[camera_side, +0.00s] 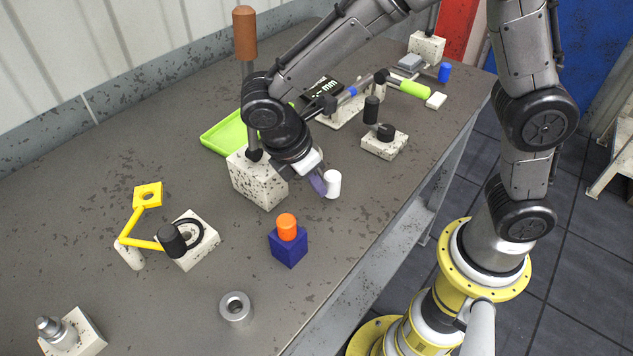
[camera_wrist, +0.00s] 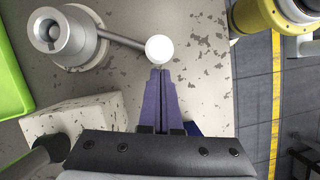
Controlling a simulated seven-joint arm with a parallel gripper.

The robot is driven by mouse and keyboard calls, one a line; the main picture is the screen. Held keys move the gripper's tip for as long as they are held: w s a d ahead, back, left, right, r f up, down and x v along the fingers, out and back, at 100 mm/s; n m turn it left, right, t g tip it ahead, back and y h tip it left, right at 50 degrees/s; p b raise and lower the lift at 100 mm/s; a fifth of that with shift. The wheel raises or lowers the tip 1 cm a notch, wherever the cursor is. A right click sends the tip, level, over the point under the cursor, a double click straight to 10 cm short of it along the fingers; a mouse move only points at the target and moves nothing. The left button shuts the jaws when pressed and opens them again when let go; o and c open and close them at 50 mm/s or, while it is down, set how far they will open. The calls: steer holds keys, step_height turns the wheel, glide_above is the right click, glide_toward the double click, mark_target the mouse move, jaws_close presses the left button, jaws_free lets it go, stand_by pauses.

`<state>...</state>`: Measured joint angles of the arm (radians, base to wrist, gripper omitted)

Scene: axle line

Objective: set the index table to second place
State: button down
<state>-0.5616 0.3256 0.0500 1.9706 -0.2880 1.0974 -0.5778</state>
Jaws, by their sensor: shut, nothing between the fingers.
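A grey metal round piece with a raised hub (camera_wrist: 62,37), apparently the index table, shows at upper left in the wrist view. A thin bar runs from it to a round white knob (camera_wrist: 158,48). In the side view the knob shows as an upright white cylinder (camera_side: 332,184), while my arm hides the grey piece. My gripper (camera_side: 319,184) has purple fingers, shut and empty. Its fingertips (camera_wrist: 160,70) are right beside the knob; I cannot tell if they touch it. I see no position marks on the table.
A speckled block with a brown-handled lever (camera_side: 258,182) stands close left of my gripper. A green tray (camera_side: 215,138) lies behind it. A blue cube with an orange top (camera_side: 289,248) stands in front, near a metal ring (camera_side: 236,308). A speckled base with black posts (camera_side: 384,145) is to the right.

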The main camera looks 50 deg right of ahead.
mark_target(336, 179)
steer(key=shift+d, duration=0.1)
steer(key=shift+s+d+n, duration=0.2)
steer(key=shift+n, duration=0.1)
steer(key=shift+s+d, duration=0.1)
steer(key=shift+d, duration=0.05)
steer(key=shift+s+d+n+t, duration=0.3)
steer(key=shift+d+n, duration=0.3)
steer(key=shift+s+d+n+t, duration=0.3)
steer(key=shift+d+n, duration=0.3)
steer(key=shift+s+d+n+t, duration=0.25)
steer(key=shift+d+n+t, duration=0.05)
steer(key=shift+d+n, duration=0.65)
steer(key=shift+s+d+n+t, duration=0.3)
steer(key=shift+d+n, duration=0.45)
steer(key=shift+d, duration=0.3)
steer(key=shift+w+d+n+t, duration=0.15)
steer(key=shift+d+n+t, duration=0.15)
steer(key=shift+d+n, duration=0.6)
steer(key=shift+w+d+n+t, duration=0.1)
steer(key=shift+d+n+t, duration=0.2)
steer(key=shift+d+n, duration=0.6)
steer(key=shift+w+d+m, duration=0.15)
steer(key=shift+w+d, duration=0.1)
steer(key=shift+d, duration=0.65)
steer(key=shift+w+d+m, duration=0.15)
steer(key=shift+w+d, duration=0.1)
steer(key=shift+d, duration=0.65)
steer(key=shift+w+d, duration=0.1)
steer(key=shift+d, duration=0.05)
